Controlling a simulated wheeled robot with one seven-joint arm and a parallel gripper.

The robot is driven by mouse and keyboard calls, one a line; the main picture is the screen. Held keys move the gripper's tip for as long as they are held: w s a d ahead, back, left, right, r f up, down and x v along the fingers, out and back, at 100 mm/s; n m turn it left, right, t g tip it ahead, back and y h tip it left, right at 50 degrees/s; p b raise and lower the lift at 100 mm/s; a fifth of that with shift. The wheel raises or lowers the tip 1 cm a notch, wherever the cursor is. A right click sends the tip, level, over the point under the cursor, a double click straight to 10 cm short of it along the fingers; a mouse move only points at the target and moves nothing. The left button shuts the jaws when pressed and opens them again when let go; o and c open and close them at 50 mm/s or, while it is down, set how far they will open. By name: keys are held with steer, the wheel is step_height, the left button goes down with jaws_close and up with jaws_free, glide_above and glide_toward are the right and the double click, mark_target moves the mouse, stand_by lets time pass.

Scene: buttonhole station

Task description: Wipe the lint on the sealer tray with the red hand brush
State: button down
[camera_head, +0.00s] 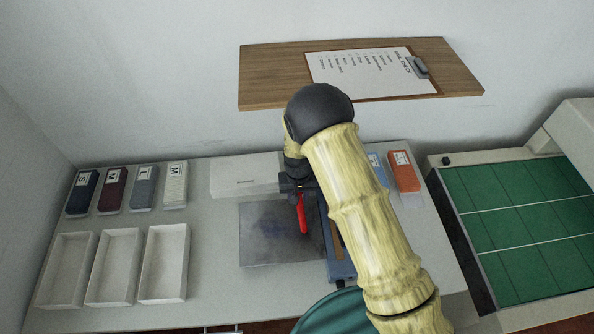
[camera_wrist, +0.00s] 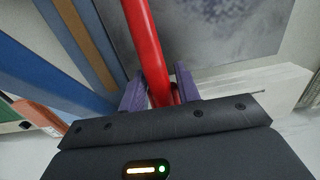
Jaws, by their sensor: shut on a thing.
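The red hand brush (camera_head: 302,214) is held in my gripper (camera_head: 298,186) over the right part of the sealer tray (camera_head: 262,255). In the wrist view the red handle (camera_wrist: 146,40) runs between the two purple fingers of my gripper (camera_wrist: 159,90), which is shut on it. The brush's bristles are not visible. The tray is a flat grey plate, also in the wrist view (camera_wrist: 190,48). A dark bluish smear, seemingly the lint (camera_head: 262,226), lies around its middle. I cannot tell whether the brush touches the tray.
A blue bar with a brown strip (camera_head: 340,262) stands just right of the tray. A white box (camera_head: 245,175) is behind it. Three empty bins (camera_head: 163,262) and several labelled boxes (camera_head: 144,186) are left. A wooden shelf (camera_head: 270,75) hangs above; a green-topped machine (camera_head: 520,235) stands right.

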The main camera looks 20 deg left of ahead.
steer(key=shift+s+r+p, duration=0.2)
steer(key=shift+r+p, duration=0.05)
steer(key=shift+r, duration=0.25)
steer(key=shift+s+r+p, duration=0.15)
steer(key=shift+r+p, duration=0.05)
steer(key=shift+r, duration=0.3)
steer(key=shift+w+r+p, duration=0.1)
steer(key=shift+r+p, duration=1.05)
steer(key=shift+r, duration=0.8)
